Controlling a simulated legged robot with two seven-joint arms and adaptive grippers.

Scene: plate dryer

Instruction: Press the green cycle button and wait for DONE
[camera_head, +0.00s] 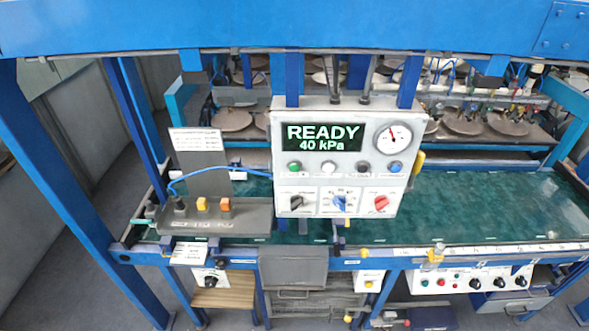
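A white control panel (336,226) hangs from blue posts in the middle of the view. Its screen (322,136) reads "READY 40 kPa" in light letters on dark green. The green button (294,167) is the leftmost in the row of buttons under the screen. A white, a dark and a blue button sit to its right. A round gauge (393,138) with a red needle is at the panel's upper right. Below are a black, a blue and a red rotary knob. Neither of my grippers is in view, and nothing covers the green button.
A lower white panel (470,280) with knobs is at the front right. Blue frame posts and a top beam (260,25) surround the machine. Round plates (470,122) lie behind.

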